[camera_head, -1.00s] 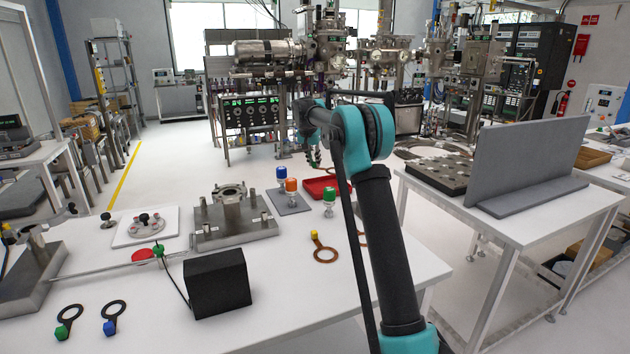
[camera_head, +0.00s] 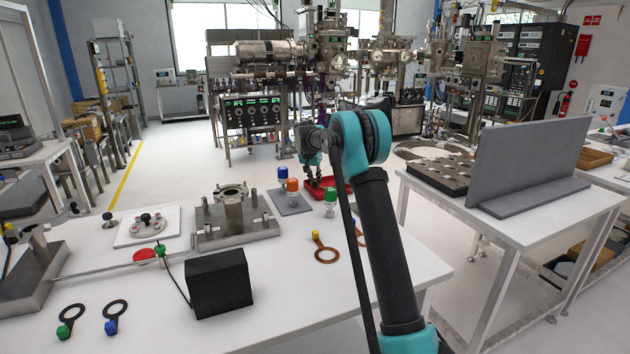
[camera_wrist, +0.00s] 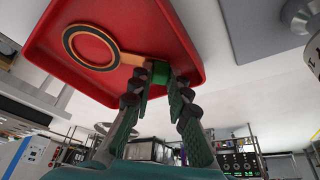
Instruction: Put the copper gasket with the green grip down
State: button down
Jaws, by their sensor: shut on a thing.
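The copper gasket (camera_wrist: 112,58) shows in the wrist view as a flat ring with a short handle and a green grip (camera_wrist: 160,72). My gripper (camera_wrist: 158,84) is shut on the green grip. The ring lies over the floor of the red tray (camera_wrist: 165,28); I cannot tell whether it touches it. In the head view my gripper (camera_head: 314,182) is at the red tray (camera_head: 343,181), and the gasket is too small to make out there.
Bottles with blue, orange (camera_head: 292,186) and green caps (camera_head: 329,197) stand close to the tray. A yellow-gripped copper gasket (camera_head: 326,253) lies nearer me. A metal flange stand (camera_head: 235,222) and a black block (camera_head: 218,283) are to the left. Two dark gaskets lie front left.

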jog(key=c, duration=1.7)
grip_release()
jog(key=shift+c, duration=0.2)
jog(key=v, duration=1.2)
jog(key=shift+r, duration=0.1)
